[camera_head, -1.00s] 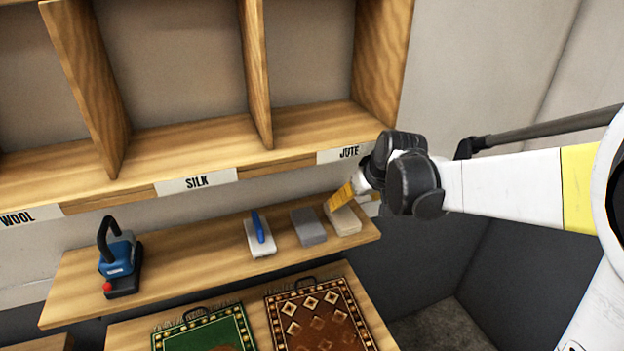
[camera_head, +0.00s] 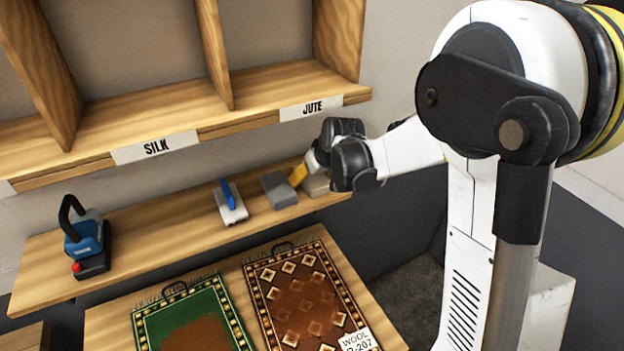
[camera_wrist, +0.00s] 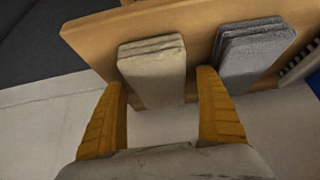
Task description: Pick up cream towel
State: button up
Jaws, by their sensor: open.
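The cream towel (camera_head: 316,186) is a folded, light block at the right end of the narrow lower shelf, partly hidden behind my gripper in the head view. My gripper (camera_head: 297,179) is just beside and over it, with an orange-yellow finger showing. In the wrist view the cream towel (camera_wrist: 153,76) lies between the two spread fingers of my gripper (camera_wrist: 161,80), its near end in line with the gap. The gripper is open and empty. I cannot tell whether a finger touches the towel.
A grey folded towel (camera_head: 279,189) lies close to the left of the cream one. A blue-handled brush (camera_head: 231,203) and a blue tool (camera_head: 86,240) are farther left. The cubby shelf's edge (camera_head: 235,127) hangs above. Rug samples (camera_head: 300,298) lie on a lower table.

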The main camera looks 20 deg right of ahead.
jog(key=c, duration=1.3)
jog(key=shift+r, duration=0.1)
jog(key=shift+r, duration=0.8)
jog(key=s+d, duration=0.1)
jog(key=s, duration=0.5)
jog(key=s+d, duration=0.1)
jog(key=s, duration=0.4)
jog(key=s+d+p, duration=0.1)
jog(key=s, duration=0.5)
jog(key=shift+s+d+f, duration=0.15)
jog(key=shift+s+d, duration=0.1)
jog(key=shift+s, duration=0.1)
